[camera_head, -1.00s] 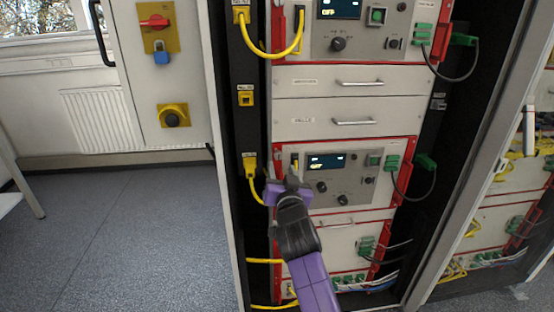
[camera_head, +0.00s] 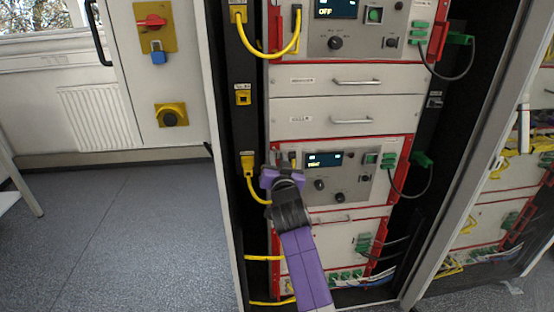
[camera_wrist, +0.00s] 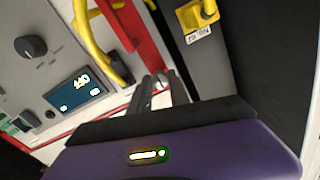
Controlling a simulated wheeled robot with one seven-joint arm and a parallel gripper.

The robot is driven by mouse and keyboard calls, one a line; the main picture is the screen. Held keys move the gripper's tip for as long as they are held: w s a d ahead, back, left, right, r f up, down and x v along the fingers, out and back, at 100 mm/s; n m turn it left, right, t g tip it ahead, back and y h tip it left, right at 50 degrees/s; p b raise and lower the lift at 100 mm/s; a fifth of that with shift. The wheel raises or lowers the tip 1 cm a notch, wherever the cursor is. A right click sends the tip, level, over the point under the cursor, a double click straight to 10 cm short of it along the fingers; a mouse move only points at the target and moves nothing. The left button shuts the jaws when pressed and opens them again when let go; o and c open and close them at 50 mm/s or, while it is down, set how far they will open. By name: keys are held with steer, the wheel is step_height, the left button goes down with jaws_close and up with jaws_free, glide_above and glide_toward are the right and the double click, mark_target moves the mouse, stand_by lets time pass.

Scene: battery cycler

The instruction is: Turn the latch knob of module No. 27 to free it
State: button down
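My purple and black gripper (camera_head: 284,168) is at the left edge of the lower cycler module (camera_head: 380,190) in the head view, beside its red frame strip. Its grey fingers (camera_wrist: 162,88) show in the wrist view, pointing at a red strip (camera_wrist: 128,22) and a pale edge; contact and finger gap are unclear. The module's display (camera_head: 325,159) is lit; the display (camera_wrist: 76,92) and a dark dial (camera_wrist: 30,46) also show in the wrist view. I cannot make out a latch knob, perhaps hidden by the gripper. The small label (camera_wrist: 198,35) is too unclear to read surely.
A yellow cable (camera_head: 256,190) runs close to my gripper and also crosses the wrist view (camera_wrist: 90,40). A yellow socket (camera_wrist: 196,14) sits on the rack's side. A green-plugged black cable (camera_head: 425,180) hangs at right. Free floor (camera_head: 120,230) lies left.

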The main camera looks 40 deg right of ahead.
steer(key=shift+n, duration=0.3)
steer(key=n, duration=0.4)
steer(key=shift+p, duration=0.35)
steer(key=n+p, duration=0.1)
steer(key=n, duration=0.3)
steer(key=shift+r, duration=0.1)
steer(key=n+p, duration=0.1)
steer(key=n, duration=0.3)
steer(key=shift+n+p, duration=0.3)
steer(key=shift+p, duration=0.1)
steer(key=n+p, duration=0.1)
steer(key=n, duration=0.3)
steer(key=shift+n+p, duration=0.3)
steer(key=shift+p, duration=0.1)
steer(key=c, duration=1.2)
jaws_free()
